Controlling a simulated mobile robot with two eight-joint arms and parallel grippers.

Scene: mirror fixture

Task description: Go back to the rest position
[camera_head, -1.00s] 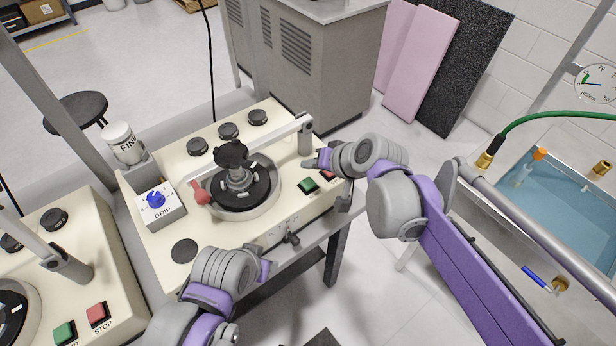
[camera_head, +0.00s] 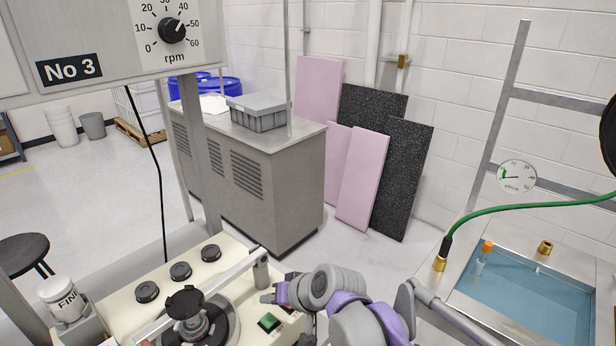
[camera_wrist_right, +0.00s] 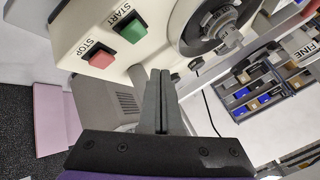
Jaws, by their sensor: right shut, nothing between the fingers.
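My right gripper (camera_head: 267,297) is at the bottom middle of the head view, beside the right end of the cream polishing machine (camera_head: 124,309). In the right wrist view its two fingers (camera_wrist_right: 163,75) are together with nothing between them. They point toward the machine's front, near the green START button (camera_wrist_right: 132,29) and the red STOP button (camera_wrist_right: 97,57). I cannot tell whether the gripper touches the machine. The green button also shows in the head view (camera_head: 268,322), left of my right arm. My left gripper is not in view.
A sink with blue water (camera_head: 530,300) and a green hose (camera_head: 530,208) stand at the right. A grey cabinet (camera_head: 260,185) stands behind the machine. Pink panels (camera_head: 361,180) and black panels (camera_head: 403,180) lean on the wall. A white FINE bottle (camera_head: 62,299) is at the left.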

